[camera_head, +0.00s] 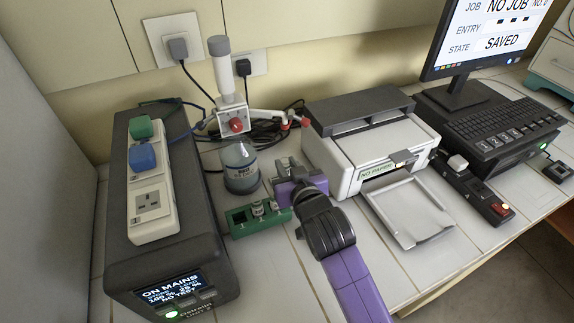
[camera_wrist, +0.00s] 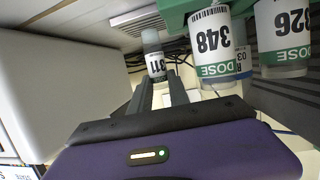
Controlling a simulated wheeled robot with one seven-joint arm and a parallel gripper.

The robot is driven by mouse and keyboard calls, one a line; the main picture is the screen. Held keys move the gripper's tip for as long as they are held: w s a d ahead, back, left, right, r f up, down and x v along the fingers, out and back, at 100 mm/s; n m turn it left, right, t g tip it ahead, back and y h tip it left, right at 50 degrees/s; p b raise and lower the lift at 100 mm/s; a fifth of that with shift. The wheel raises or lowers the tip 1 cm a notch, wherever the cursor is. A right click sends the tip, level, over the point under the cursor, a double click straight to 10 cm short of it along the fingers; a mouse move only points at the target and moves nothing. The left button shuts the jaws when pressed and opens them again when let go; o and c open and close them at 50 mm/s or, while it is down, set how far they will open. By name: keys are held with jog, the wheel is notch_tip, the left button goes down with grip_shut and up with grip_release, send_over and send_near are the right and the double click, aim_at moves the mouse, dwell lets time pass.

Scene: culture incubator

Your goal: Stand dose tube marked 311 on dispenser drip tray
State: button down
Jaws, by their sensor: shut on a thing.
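The tube marked 311 (camera_wrist: 154,62) shows in the wrist view between the fingertips of my gripper (camera_wrist: 158,80), which is shut on it. In the head view my gripper (camera_head: 284,172) is just right of the dispenser bottle (camera_head: 240,168), below the dispenser's spout. I cannot make out the tube there. I cannot pick out the drip tray; the gripper may cover it. A green rack (camera_head: 238,228) stands in front of the bottle and holds tubes; the wrist view shows tubes marked 348 (camera_wrist: 211,45) and 326 (camera_wrist: 283,38) in it.
A printer (camera_head: 368,140) with an output tray (camera_head: 412,212) stands right of my gripper. A dark power unit (camera_head: 165,255) with a white socket strip (camera_head: 152,205) is at the left. Cables lie behind the bottle. A keyboard (camera_head: 490,125) and monitor (camera_head: 490,40) are farther right.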

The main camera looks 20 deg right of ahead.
jog(key=shift+f, duration=0.1)
jog(key=c, duration=1.3)
grip_release()
jog(key=shift+o, duration=0.2)
jog(key=shift+r, duration=0.25)
jog(key=v, duration=1.2)
jog(key=shift+b, duration=0.35)
